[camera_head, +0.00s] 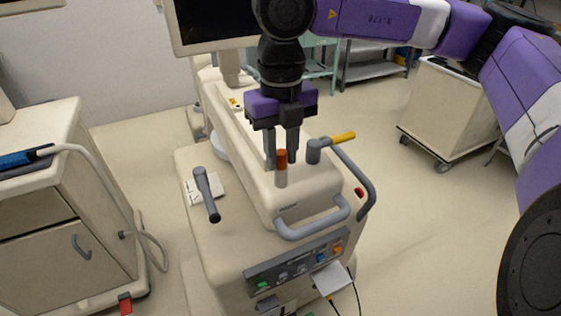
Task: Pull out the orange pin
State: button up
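The orange pin (281,159) stands upright on top of the beige cart (250,196). Its cap is orange-red and its lower part is pale beige. My gripper (281,164) points straight down over the cart, its two dark fingers spread apart. In the picture one finger is on each side of the orange cap, and the cap overlaps the gap between them. Whether the pin is between the fingers or a little in front of them I cannot tell. No contact with the pin shows.
A grey loop handle (314,221) is in front, and a grey lever (206,194) is at left. A monitor (212,22) rises behind. Another cart (66,185) stands at left.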

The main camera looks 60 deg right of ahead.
aim_at(281, 151)
grip_shut()
dwell(1.0)
jog(key=shift+r, duration=0.1)
jog(key=shift+r+p, duration=0.9)
jog(key=shift+r, duration=2)
